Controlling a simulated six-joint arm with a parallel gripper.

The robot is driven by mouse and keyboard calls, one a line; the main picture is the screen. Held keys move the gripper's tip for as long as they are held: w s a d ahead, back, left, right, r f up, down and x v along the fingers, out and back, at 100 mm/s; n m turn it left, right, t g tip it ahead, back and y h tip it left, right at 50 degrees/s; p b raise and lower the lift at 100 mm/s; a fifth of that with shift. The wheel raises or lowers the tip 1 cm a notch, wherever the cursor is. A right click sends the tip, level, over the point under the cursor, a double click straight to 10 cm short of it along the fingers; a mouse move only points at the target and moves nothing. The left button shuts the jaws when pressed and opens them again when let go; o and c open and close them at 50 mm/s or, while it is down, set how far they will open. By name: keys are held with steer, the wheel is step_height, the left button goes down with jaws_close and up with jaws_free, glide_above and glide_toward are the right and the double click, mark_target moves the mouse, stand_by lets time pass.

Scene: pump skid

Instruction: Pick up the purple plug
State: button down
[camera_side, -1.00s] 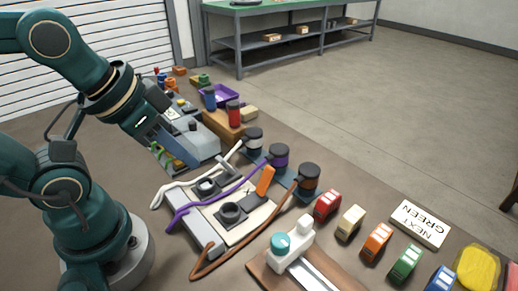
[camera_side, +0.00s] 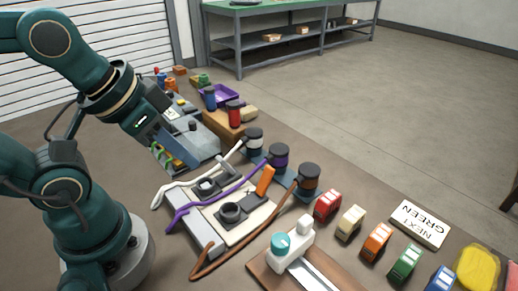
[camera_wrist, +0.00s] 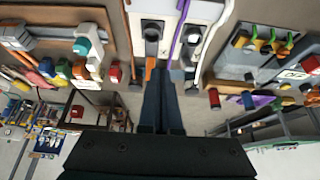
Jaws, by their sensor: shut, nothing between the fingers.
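In the wrist view the purple hose (camera_wrist: 183,16) runs down toward the fingertips; the plug itself is not clear there. My gripper (camera_wrist: 165,76) is shut and empty, its dark fingers reaching up the middle of the wrist view. In the side view it is above and left of the plugs, apart from them, its fingertips hard to make out.
The pale plate (camera_side: 257,220) carries dark sockets and an orange lever (camera_side: 265,180). A purple tray (camera_side: 221,96) and a grey control box lie farther back.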

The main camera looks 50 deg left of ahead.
steer(key=shift+c, duration=0.8)
jaws_free()
